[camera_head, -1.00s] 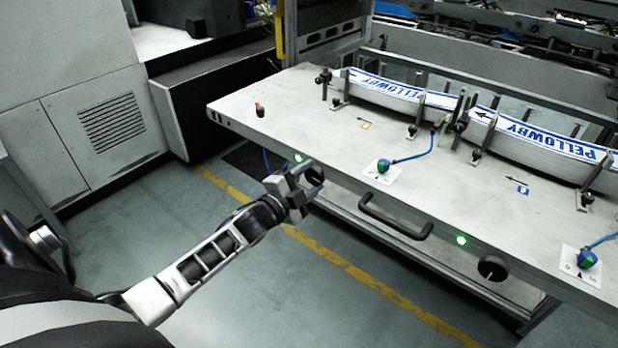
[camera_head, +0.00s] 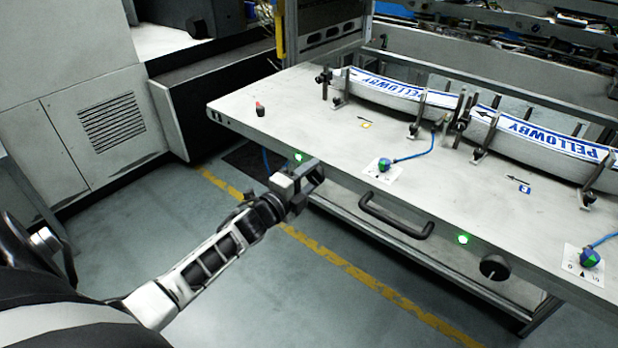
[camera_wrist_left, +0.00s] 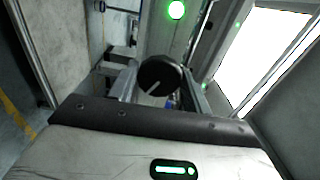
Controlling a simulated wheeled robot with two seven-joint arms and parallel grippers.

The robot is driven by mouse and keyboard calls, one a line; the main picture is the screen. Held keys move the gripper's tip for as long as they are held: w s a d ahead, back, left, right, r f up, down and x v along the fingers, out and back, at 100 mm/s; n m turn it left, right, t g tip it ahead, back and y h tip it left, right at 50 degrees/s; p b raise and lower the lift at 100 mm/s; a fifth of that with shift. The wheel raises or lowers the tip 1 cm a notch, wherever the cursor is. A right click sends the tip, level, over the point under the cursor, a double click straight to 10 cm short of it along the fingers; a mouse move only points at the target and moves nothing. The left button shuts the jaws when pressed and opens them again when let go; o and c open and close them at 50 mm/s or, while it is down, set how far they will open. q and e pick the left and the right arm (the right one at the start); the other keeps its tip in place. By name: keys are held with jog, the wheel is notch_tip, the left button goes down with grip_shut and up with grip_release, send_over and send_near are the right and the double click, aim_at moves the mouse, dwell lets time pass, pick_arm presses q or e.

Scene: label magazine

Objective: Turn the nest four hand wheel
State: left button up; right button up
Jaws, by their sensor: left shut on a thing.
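My left gripper (camera_head: 312,178) is at the front face of the grey bench, below a lit green lamp. In the left wrist view a round black hand wheel (camera_wrist_left: 160,75) with a pale line on its face sits between the fingers, and the gripper is shut on it. In the head view the gripper hides this wheel. I cannot read a nest number on it. A second black hand wheel (camera_head: 494,267) stands on the front face further right, free of any gripper. My right gripper is not in view.
A black handle (camera_head: 396,217) sticks out of the bench front, right of my gripper. A curved white label stack (camera_head: 385,91) lies behind. Floor in front is clear.

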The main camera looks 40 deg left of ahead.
pick_arm(q)
jog(key=o, duration=1)
jog(key=shift+c, duration=0.2)
jog(key=shift+s, duration=0.1)
jog(key=s+a, duration=0.1)
jog(key=s, duration=1.4)
jog(key=shift+s, duration=0.4)
jog(key=shift+a, duration=0.1)
